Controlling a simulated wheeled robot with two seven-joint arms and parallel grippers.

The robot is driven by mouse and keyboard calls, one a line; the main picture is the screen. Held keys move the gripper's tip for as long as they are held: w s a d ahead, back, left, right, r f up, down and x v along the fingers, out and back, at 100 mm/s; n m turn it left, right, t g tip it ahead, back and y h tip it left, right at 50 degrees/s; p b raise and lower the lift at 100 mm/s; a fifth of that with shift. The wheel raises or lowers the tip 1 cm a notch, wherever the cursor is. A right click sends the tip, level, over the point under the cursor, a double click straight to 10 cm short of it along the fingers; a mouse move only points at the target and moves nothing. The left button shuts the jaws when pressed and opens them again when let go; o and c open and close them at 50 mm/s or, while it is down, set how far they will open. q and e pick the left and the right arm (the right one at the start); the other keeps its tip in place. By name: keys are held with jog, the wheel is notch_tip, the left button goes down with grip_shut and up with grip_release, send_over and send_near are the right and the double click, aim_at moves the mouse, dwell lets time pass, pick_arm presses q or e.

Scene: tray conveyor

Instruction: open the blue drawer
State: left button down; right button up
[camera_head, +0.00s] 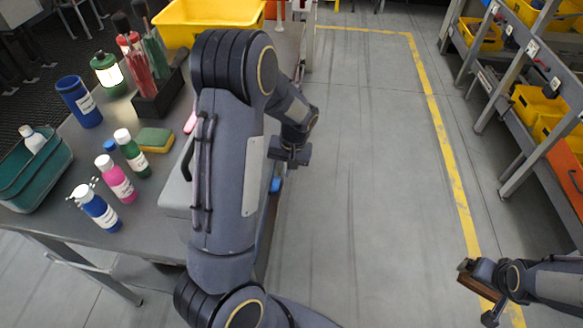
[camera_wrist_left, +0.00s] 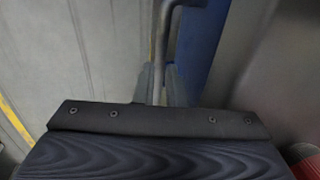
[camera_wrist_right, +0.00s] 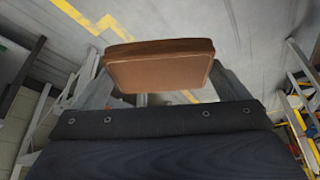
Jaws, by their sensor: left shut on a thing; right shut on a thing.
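The blue drawer (camera_head: 276,184) shows only as a small blue patch beside my left forearm, under the table's right edge. In the left wrist view its blue front (camera_wrist_left: 207,50) runs up the picture, with a dark bar handle (camera_wrist_left: 163,45) in front of it. My left gripper (camera_wrist_left: 159,85) is shut on this handle. In the head view my arm hides most of the drawer, and I cannot tell how far it stands out. My right gripper (camera_wrist_right: 148,98) is shut on a brown block (camera_wrist_right: 160,68), held out at the lower right of the head view, away from the table.
Shelves with yellow bins (camera_head: 538,105) stand at the right. The grey floor (camera_head: 360,170) between is clear.

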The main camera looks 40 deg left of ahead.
pick_arm(q)
jog(key=w+d, duration=0.5)
jog(key=d, duration=0.4)
jog(key=w+d, duration=0.5)
jog(key=d, duration=0.5)
jog(key=shift+w, duration=0.3)
jog(key=c, duration=1.8)
grip_release()
jog(key=shift+o, duration=0.2)
notch_tip(320, 180, up, 12)
jog(key=w+d, duration=0.1)
jog(key=d, duration=0.1)
pick_arm(e)
jog(key=shift+f, duration=0.1)
pick_arm(q)
jog(key=shift+f, duration=0.1)
